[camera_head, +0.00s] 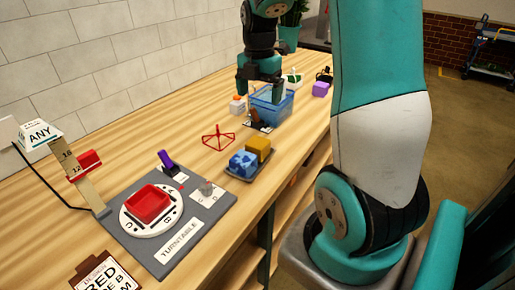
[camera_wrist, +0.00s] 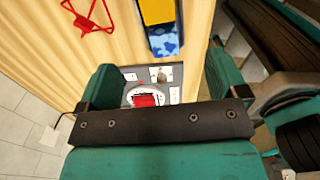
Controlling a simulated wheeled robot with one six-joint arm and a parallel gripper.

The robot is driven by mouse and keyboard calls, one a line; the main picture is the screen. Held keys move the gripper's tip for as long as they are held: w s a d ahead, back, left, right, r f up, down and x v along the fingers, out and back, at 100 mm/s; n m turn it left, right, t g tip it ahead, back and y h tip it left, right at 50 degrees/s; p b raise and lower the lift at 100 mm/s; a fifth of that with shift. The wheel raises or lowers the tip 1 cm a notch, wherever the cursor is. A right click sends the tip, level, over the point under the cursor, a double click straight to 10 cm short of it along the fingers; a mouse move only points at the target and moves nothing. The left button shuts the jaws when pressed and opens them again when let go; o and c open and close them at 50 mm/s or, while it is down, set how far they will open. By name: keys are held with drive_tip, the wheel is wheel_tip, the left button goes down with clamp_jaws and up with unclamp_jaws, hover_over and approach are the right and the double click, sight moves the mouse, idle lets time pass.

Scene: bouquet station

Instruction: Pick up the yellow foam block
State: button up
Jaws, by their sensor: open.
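The yellow foam block (camera_head: 258,148) sits on a dark tray (camera_head: 240,178) on the wooden table, beside a blue patterned block (camera_head: 243,164). In the wrist view the yellow block (camera_wrist: 157,11) is at the top edge, partly cut off, with the blue patterned block (camera_wrist: 165,44) below it. My gripper (camera_head: 261,92) is open, with nothing seen between its fingers. In the head view it is up the table from the yellow block, in front of or over a blue bin, and apart from the block. Its two teal fingers (camera_wrist: 160,80) also show in the wrist view.
The blue bin (camera_head: 286,107) stands behind the blocks, with a purple block (camera_head: 320,89) further right. A red wire frame (camera_head: 218,137) lies left of the tray. The turntable board (camera_head: 215,214) with a red bin (camera_head: 149,204) fills the near table. My arm crosses the right side.

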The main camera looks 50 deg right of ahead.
drive_tip(key=p, duration=0.1)
approach(258, 142)
wheel_tip(258, 142, down, 5)
drive_tip(key=shift+s+f, duration=0.15)
drive_tip(key=shift+f, duration=0.05)
drive_tip(key=shift+w+f+p, duration=0.2)
drive_tip(key=shift+f+p, duration=0.65)
drive_tip(key=shift+f, duration=1.8)
drive_tip(key=c, duration=1.1)
drive_tip(key=shift+r, duration=0.1)
